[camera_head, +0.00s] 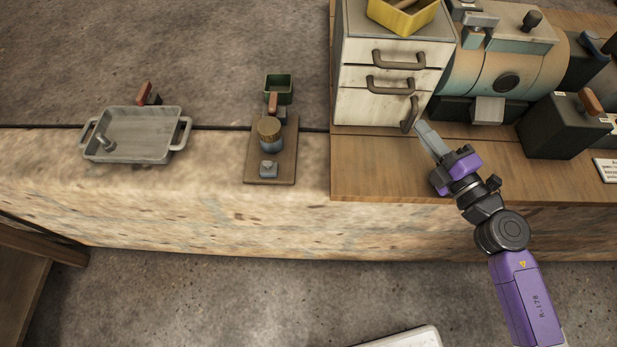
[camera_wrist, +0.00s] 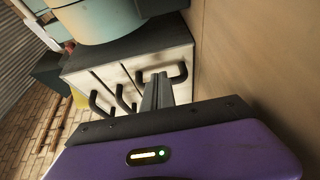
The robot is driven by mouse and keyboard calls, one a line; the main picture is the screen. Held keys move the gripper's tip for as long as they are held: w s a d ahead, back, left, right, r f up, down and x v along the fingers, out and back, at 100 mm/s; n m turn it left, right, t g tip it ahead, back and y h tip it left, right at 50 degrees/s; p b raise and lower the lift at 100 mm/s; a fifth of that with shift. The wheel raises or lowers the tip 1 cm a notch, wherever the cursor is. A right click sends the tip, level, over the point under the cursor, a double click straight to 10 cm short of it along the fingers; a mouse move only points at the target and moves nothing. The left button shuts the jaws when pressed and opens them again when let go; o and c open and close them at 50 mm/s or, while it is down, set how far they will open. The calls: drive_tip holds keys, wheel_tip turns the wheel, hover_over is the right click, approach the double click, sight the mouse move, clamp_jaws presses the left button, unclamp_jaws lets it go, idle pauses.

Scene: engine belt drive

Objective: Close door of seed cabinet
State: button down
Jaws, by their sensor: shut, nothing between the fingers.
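The seed cabinet (camera_head: 370,107) is a small pale wooden unit with a grey top on the wooden bench. It has two drawers with horizontal handles and a lower door with a vertical handle (camera_head: 409,115) at its right side. The door front looks flush or nearly flush with the cabinet; I cannot tell if a small gap remains. My gripper (camera_head: 427,135) is shut and empty, its fingertips just right of the door handle. In the wrist view the shut fingers (camera_wrist: 158,92) point at the cabinet front (camera_wrist: 140,68), close to the handle (camera_wrist: 177,75); contact is unclear.
A yellow tray (camera_head: 405,18) stands on the cabinet. A rounded machine (camera_head: 505,70) and a dark box (camera_head: 560,125) are to the right. A metal tray (camera_head: 135,135) and a small board (camera_head: 285,165) lie left. The bench front before the cabinet is clear.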

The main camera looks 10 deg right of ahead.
drive_tip(key=s, duration=0.3)
drive_tip(key=s+d+b, duration=0.1)
drive_tip(key=s, duration=0.2)
drive_tip(key=shift+s+d+f, duration=0.1)
drive_tip(key=shift+d, duration=0.05)
drive_tip(key=shift+s+d, duration=0.1)
drive_tip(key=shift+s, duration=0.65)
drive_tip(key=shift+d+r+m, duration=0.1)
drive_tip(key=shift+r+m, duration=0.2)
drive_tip(key=shift+r, duration=0.15)
drive_tip(key=s+a+r+m+g+h+p, duration=0.1)
drive_tip(key=s+a+r+m+p, duration=0.2)
drive_tip(key=s+a+m, duration=0.4)
drive_tip(key=s+a+r+m+g+h+p, duration=0.1)
drive_tip(key=s+a+r+m+h+p, duration=0.1)
drive_tip(key=s+a+m, duration=0.6)
drive_tip(key=s+r+m+p, duration=0.1)
drive_tip(key=s+m, duration=0.3)
drive_tip(key=s, duration=0.4)
drive_tip(key=shift+s+r+m+g, duration=0.3)
drive_tip(key=shift+s+r+g, duration=0.1)
drive_tip(key=shift+r, duration=0.5)
drive_tip(key=shift+a, duration=0.1)
